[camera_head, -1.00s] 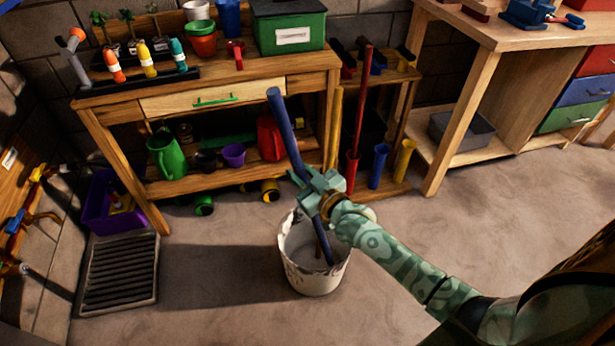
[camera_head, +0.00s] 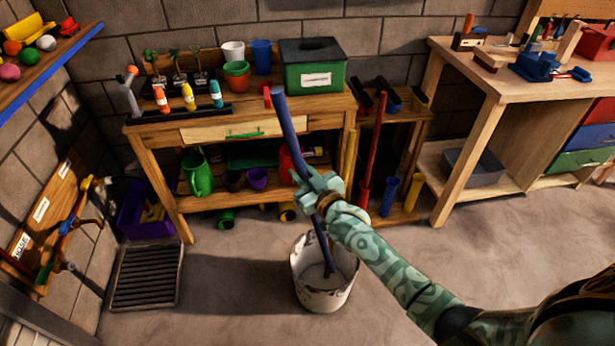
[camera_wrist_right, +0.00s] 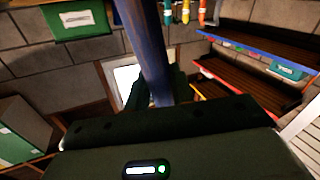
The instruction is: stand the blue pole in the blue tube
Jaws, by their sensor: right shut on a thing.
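The blue pole (camera_head: 288,120) is a long dark blue rod, tilted with its top to the left. My right gripper (camera_head: 318,190) is shut on it around its middle. The pole's lower end shows within the mouth of the white bucket (camera_head: 322,294); I cannot tell whether it touches the bottom. In the right wrist view the pole (camera_wrist_right: 143,45) rises from between the jaws. The blue tube (camera_head: 389,195) stands upright to the right of my gripper, on the base of a small wooden rack, apart from the pole. My left gripper is not in view.
A red pole (camera_head: 373,140) stands in a red tube left of the blue tube, and a yellow tube (camera_head: 413,192) is right of it. A wooden bench (camera_head: 150,150) is behind, and a workbench (camera_head: 450,150) at right. The floor right of the bucket is clear.

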